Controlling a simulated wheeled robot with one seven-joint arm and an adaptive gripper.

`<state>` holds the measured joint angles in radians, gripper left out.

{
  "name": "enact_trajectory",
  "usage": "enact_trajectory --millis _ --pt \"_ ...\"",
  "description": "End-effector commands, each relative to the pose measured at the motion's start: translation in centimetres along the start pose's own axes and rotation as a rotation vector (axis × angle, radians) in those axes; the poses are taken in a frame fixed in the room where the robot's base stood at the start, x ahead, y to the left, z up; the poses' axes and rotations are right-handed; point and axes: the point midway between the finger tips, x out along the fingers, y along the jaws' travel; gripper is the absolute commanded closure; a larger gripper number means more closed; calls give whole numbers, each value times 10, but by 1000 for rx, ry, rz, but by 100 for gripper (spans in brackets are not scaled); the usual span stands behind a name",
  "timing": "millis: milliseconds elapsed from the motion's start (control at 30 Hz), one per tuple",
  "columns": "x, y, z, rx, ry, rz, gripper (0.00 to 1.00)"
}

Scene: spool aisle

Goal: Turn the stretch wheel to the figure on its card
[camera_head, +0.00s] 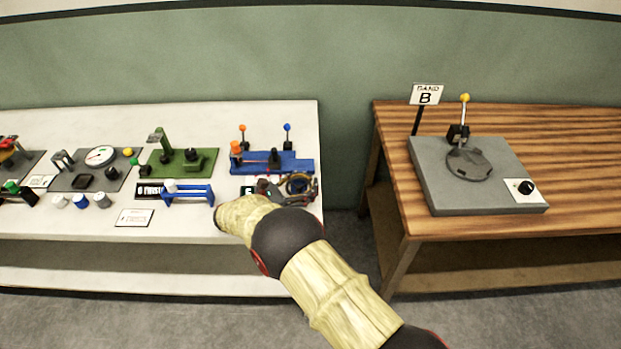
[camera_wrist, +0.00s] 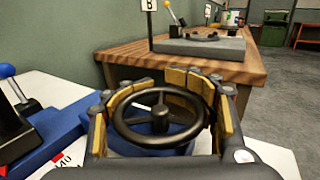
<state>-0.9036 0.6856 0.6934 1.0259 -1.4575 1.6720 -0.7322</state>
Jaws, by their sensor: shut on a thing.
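The stretch wheel (camera_wrist: 160,118) is a dark three-spoked handwheel on the blue fixture (camera_head: 298,166) at the right end of the white bench. My gripper (camera_wrist: 166,98) is shut around the wheel's rim, with yellow-padded fingers on its left and right sides. In the head view my gripper (camera_head: 297,186) is at the front right of the blue fixture, and it hides most of the wheel. A white card with red marks (camera_wrist: 66,161) lies left of the wheel in the wrist view.
Levers with orange (camera_head: 242,128) and blue (camera_head: 287,127) knobs rise behind the wheel. A blue-framed stand (camera_head: 187,196) and a green fixture (camera_head: 180,163) lie to the left. A gap separates the white bench (camera_head: 215,229) from the wooden table (camera_head: 562,150) with its grey plate (camera_head: 440,188).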

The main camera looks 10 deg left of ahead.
Motion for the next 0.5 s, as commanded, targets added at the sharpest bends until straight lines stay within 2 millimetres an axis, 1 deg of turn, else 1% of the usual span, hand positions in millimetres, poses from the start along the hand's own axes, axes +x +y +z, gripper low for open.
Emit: enact_trajectory --millis 200,500 --pt "-1 -2 1 4 0 -72 76" --pt "-1 -3 2 4 -1 -101 76"
